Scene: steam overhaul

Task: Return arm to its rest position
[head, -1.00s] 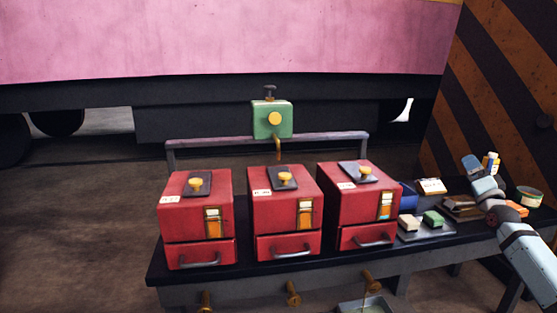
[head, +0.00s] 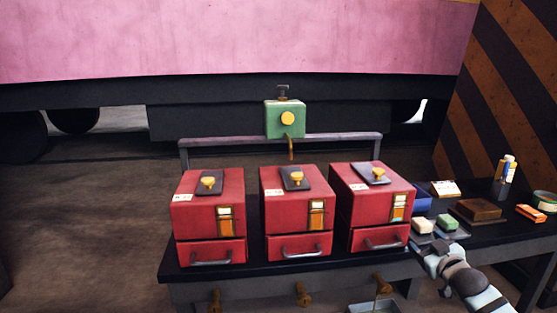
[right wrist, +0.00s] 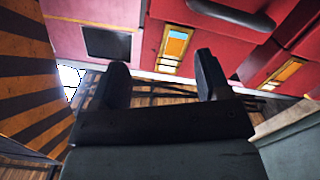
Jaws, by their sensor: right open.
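My right arm comes in at the lower right of the head view. Its gripper (head: 430,252) is at the bench's front edge, below the cream and green blocks. In the right wrist view the two dark fingers (right wrist: 163,80) stand wide apart with nothing between them. Three red boxes stand in a row on the bench: left (head: 207,213), middle (head: 296,210) and right (head: 372,205). Each has a yellow knob on top and a drawer with a handle. My left gripper is not in view.
The dark bench (head: 240,272) has brown knobs along its front. A green box (head: 285,119) with a yellow button sits on a rail behind. A brown block (head: 478,210), bottles, an orange box (head: 531,213) and a tin (head: 545,200) are at the right. Floor at left is clear.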

